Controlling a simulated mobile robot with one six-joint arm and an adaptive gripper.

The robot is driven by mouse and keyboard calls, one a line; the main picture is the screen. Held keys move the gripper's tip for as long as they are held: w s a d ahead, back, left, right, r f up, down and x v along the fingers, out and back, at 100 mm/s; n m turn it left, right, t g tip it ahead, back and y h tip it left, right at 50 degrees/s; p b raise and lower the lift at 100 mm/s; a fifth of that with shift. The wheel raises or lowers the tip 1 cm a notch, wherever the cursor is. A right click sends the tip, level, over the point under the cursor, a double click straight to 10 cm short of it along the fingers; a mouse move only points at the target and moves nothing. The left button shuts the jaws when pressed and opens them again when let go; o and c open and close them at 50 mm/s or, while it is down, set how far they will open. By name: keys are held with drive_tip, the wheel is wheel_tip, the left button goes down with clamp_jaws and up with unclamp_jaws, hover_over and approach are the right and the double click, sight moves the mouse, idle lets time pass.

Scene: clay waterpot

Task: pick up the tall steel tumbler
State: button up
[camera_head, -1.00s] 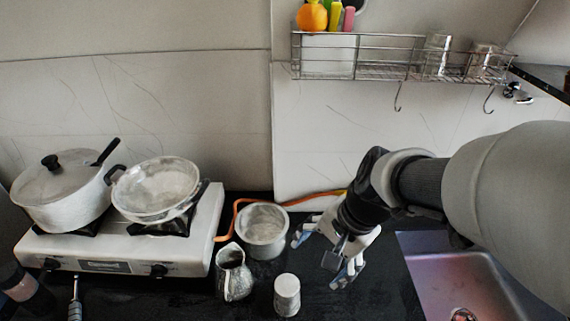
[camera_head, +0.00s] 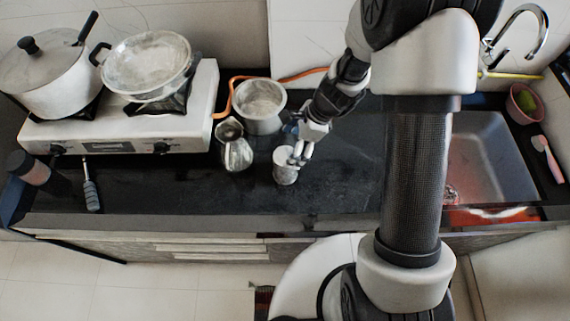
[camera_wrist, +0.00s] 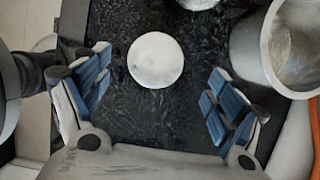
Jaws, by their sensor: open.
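A pale grey-white cylinder, which looks like the tall steel tumbler (camera_head: 285,167), stands upright on the black counter near its front edge. In the wrist view its round pale top (camera_wrist: 155,60) lies between my two blue-padded fingers. My gripper (camera_head: 298,146) is open and comes in from the right, partly covering the tumbler's right side in the head view. In the wrist view my open gripper (camera_wrist: 157,75) shows dark counter between each finger and the tumbler, so neither finger appears to touch it. How far down the fingers reach is unclear.
A steel pot (camera_head: 260,105) stands behind the tumbler and shows close to my right finger in the wrist view (camera_wrist: 275,75). A metal jug (camera_head: 236,152) is to its left. A stove (camera_head: 118,135) with pans is farther left, and a sink (camera_head: 490,160) is right.

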sight(286, 154)
drive_tip(key=b+x, duration=0.1)
drive_tip(key=x, duration=0.5)
drive_tip(key=shift+b, duration=0.4)
drive_tip(key=b+x, duration=0.1)
drive_tip(key=x, duration=0.1)
drive_tip(key=b+x, duration=0.1)
drive_tip(key=x, duration=0.2)
drive_tip(key=shift+s+d+f+b, duration=0.1)
drive_tip(key=shift+s+d+b, duration=0.15)
drive_tip(key=shift+b, duration=0.05)
drive_tip(key=c, duration=1.2)
